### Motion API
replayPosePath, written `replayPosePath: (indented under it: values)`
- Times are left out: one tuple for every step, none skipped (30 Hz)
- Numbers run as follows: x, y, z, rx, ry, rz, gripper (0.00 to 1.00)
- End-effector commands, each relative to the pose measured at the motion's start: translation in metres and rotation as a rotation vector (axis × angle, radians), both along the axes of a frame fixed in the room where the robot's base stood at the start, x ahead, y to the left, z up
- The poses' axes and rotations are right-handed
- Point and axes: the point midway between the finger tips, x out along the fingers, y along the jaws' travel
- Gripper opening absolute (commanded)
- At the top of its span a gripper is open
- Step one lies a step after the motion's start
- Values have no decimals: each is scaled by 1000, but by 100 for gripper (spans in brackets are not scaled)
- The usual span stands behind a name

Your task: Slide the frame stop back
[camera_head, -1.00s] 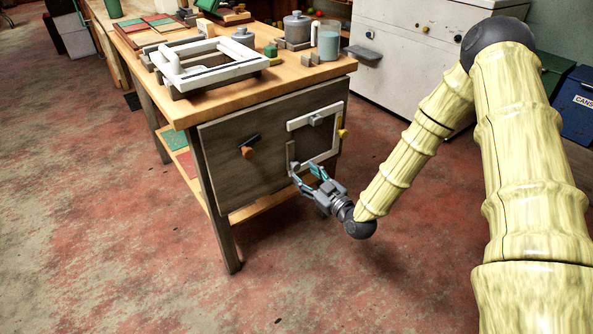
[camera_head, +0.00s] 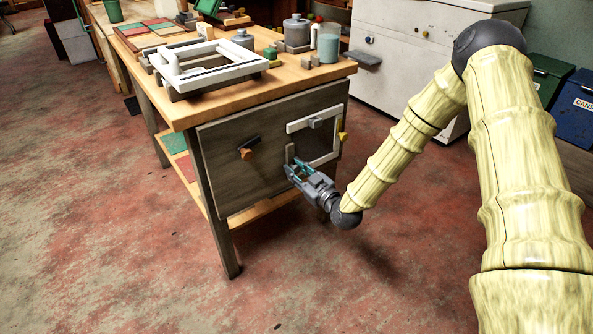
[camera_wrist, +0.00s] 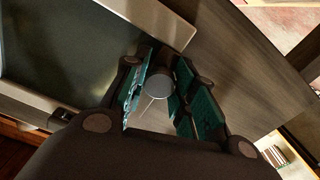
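The frame stop appears to be a grey plate with a round grey knob, at the lower left of a white square frame on the table's side panel. In the wrist view the round knob (camera_wrist: 158,86) sits between my teal-padded fingers, with both pads close against its sides. My gripper (camera_head: 294,168) reaches the panel from the lower right and appears shut on the knob; its fingers hide most of it in the head view. The plate (camera_head: 290,154) shows just above my fingers. The white frame (camera_head: 300,126) surrounds a dark recess.
A grey block (camera_head: 315,123) sits on the frame's top bar and a yellow knob (camera_head: 343,136) at its right. An orange knob with a dark bar (camera_head: 246,153) is left on the panel. A white frame assembly (camera_head: 210,64) and jars stand on the tabletop. The floor in front is clear.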

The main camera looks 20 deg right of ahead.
Motion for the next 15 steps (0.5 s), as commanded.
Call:
replayPosePath:
  values:
    - [2, 0, 2, 1, -4, -1, 5]
    - [2, 0, 2, 1, -4, -1, 0]
    - [2, 0, 2, 1, -4, -1, 0]
    - [2, 0, 2, 0, -5, -1, 0]
    - [2, 0, 2, 0, -6, -1, 0]
    - [2, 0, 2, 0, -6, -1, 0]
    - [2, 1, 3, 0, -6, -1, 0]
    - [2, 1, 3, 0, -6, -1, 0]
    - [2, 3, 3, 0, -6, -1, 0]
    - [1, 5, 4, 0, -7, 0, 0]
    - [1, 7, 4, 0, -6, 1, 0]
    - [-1, 10, 4, 0, -6, 1, 0]
    - [-2, 13, 4, 0, -6, 2, 0]
    - [-3, 16, 4, 0, -6, 3, 0]
    - [-4, 19, 4, 0, -6, 3, 0]
